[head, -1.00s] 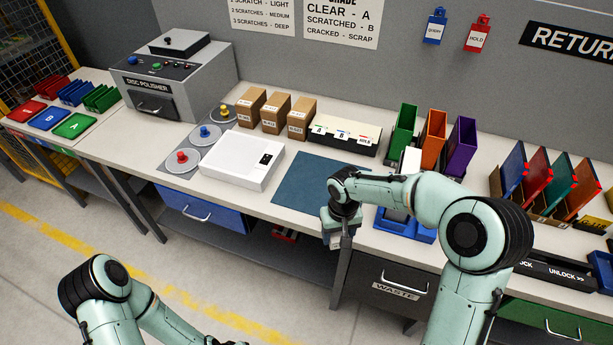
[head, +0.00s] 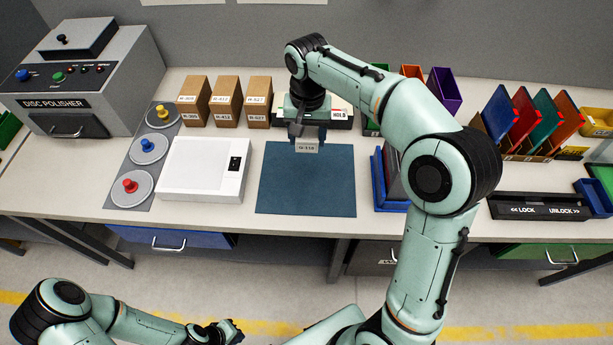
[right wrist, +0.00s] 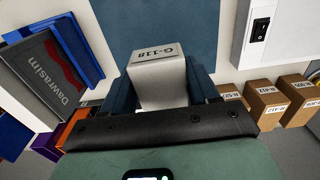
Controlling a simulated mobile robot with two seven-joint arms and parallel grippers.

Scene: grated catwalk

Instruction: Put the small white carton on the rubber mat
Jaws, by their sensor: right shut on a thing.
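The small white carton, labelled G-118, (head: 307,147) is held between the fingers of my right gripper (head: 307,141). In the right wrist view the carton (right wrist: 160,85) sits between the two dark blue fingers (right wrist: 160,92), its labelled end pointing away from the wrist. The dark blue rubber mat (head: 305,190) lies flat and bare on the bench. The carton appears near the mat's back edge; its height above the mat is hard to judge. My left gripper (head: 226,332) is low at the bottom edge, in front of the bench; its fingers are unclear.
A white box-like device (head: 200,170) stands left of the mat. A blue bin (head: 378,180) is close on the right, partly behind my arm.

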